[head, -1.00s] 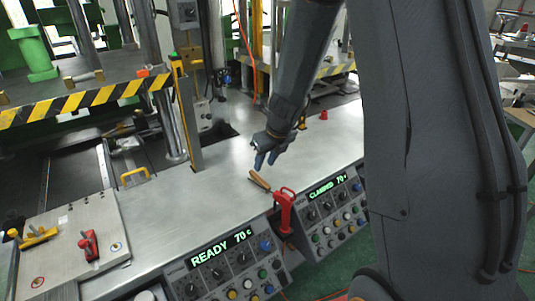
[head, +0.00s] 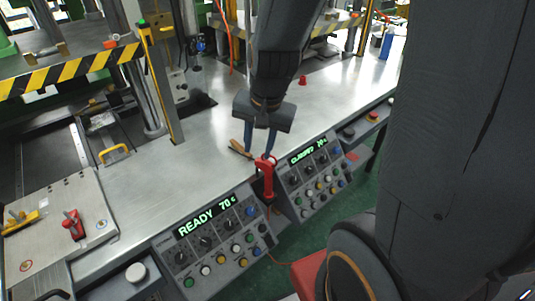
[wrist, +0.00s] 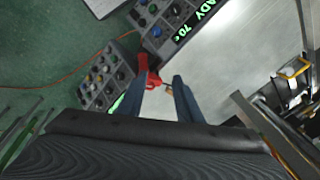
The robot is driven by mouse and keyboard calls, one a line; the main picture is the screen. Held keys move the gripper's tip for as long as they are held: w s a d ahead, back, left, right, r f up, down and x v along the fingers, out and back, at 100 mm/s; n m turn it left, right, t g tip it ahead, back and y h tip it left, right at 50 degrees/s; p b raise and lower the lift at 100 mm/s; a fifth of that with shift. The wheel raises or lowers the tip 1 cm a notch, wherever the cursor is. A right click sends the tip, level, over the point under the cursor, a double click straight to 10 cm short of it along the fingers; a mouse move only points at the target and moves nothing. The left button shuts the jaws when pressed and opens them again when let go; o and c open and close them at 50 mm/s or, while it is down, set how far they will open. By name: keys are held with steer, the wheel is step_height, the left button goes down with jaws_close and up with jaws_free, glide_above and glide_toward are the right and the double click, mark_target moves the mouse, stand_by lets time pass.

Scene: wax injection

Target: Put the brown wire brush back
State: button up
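The brown wire brush (head: 238,148) lies on the metal bench top near its front edge, left of the red-handled tool (head: 266,168). Its brown handle points to the back left; its other end is hidden by my finger and the red tool. My gripper (head: 260,151) points down over that end, with its two blue fingers apart. In the wrist view my gripper (wrist: 165,80) is open, and a small brown bit of the brush (wrist: 169,91) shows between the fingers. The red tool (wrist: 143,72) is close beside one finger. I cannot tell whether anything touches.
Control panels with READY (head: 205,240) and CLAMPED displays line the bench front. A red cone-like piece (head: 302,80) stands farther back. A plate with a red clamp (head: 73,225) and a yellow clamp (head: 20,218) lies at left. A striped press frame (head: 70,72) stands behind.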

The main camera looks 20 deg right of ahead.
steer(key=s+n, duration=0.1)
steer(key=n, duration=0.1)
steer(key=s+n, duration=0.2)
steer(key=n, duration=0.1)
steer(key=s+n, duration=0.1)
steer(key=n, duration=0.1)
steer(key=shift+s+d+r+n+h, duration=0.3)
steer(key=shift+s, duration=0.1)
steer(key=shift+g, duration=0.6)
step_height(320, 180, down, 6)
steer(key=b, duration=0.5)
steer(key=shift+a, duration=0.15)
